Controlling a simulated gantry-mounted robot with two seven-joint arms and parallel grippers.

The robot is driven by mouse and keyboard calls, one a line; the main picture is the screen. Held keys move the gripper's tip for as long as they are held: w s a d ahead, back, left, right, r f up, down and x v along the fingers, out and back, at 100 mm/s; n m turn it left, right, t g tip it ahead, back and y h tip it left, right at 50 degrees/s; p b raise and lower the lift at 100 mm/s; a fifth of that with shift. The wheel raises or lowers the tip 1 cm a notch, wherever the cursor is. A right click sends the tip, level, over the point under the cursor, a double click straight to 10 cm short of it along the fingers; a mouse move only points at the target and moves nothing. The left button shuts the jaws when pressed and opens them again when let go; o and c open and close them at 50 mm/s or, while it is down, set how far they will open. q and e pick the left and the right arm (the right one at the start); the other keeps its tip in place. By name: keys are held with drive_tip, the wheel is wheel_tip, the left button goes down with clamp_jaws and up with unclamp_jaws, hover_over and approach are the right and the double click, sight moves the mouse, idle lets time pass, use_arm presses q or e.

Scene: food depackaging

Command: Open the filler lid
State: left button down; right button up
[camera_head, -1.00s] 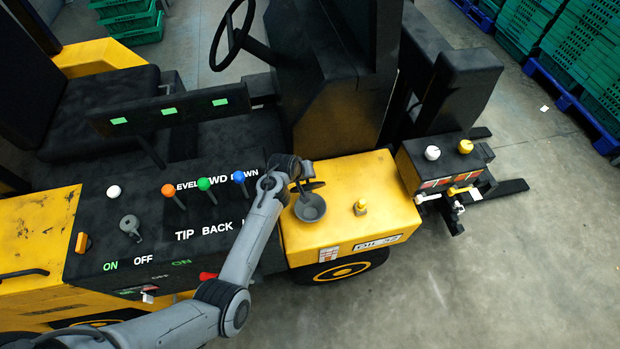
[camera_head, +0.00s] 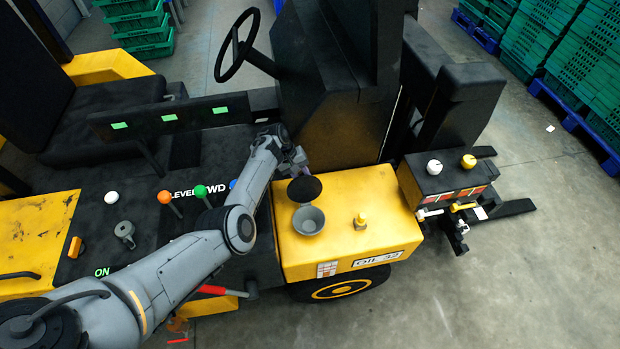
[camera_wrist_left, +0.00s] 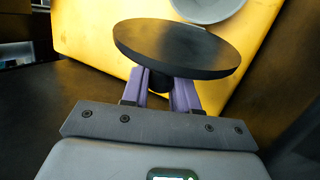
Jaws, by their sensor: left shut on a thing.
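The filler lid (camera_head: 304,188) is a round black disc. It is tilted up behind the grey, bowl-shaped filler opening (camera_head: 309,220) on the yellow tank box, and the opening is uncovered. My left gripper (camera_head: 298,166) is shut on the knob of the lid. In the left wrist view, the purple fingers (camera_wrist_left: 160,92) hold the knob under the wide black disc (camera_wrist_left: 178,45). The grey filler opening (camera_wrist_left: 207,8) shows beyond the disc. I cannot tell if the lid is hinged to the opening. My right gripper is not in view.
A small yellow cap (camera_head: 360,220) stands on the box right of the opening. The black console (camera_head: 140,200) with coloured levers lies left, partly under my arm. A steering wheel (camera_head: 236,45) is behind. A black unit with white and yellow knobs (camera_head: 440,185) stands right.

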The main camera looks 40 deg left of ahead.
use_arm(q)
drive_tip(key=shift+f, duration=0.1)
drive_tip(key=c, duration=0.9)
unclamp_jaws()
drive_tip(key=shift+c, duration=0.2)
drive_tip(key=shift+r, duration=0.45)
drive_tip(key=r, duration=0.2)
drive_tip(key=r+p, duration=0.1)
drive_tip(key=shift+d+r, duration=0.3)
drive_tip(key=d+r, duration=0.6)
drive_tip(key=d, duration=0.5)
drive_tip(key=shift+r, duration=0.25)
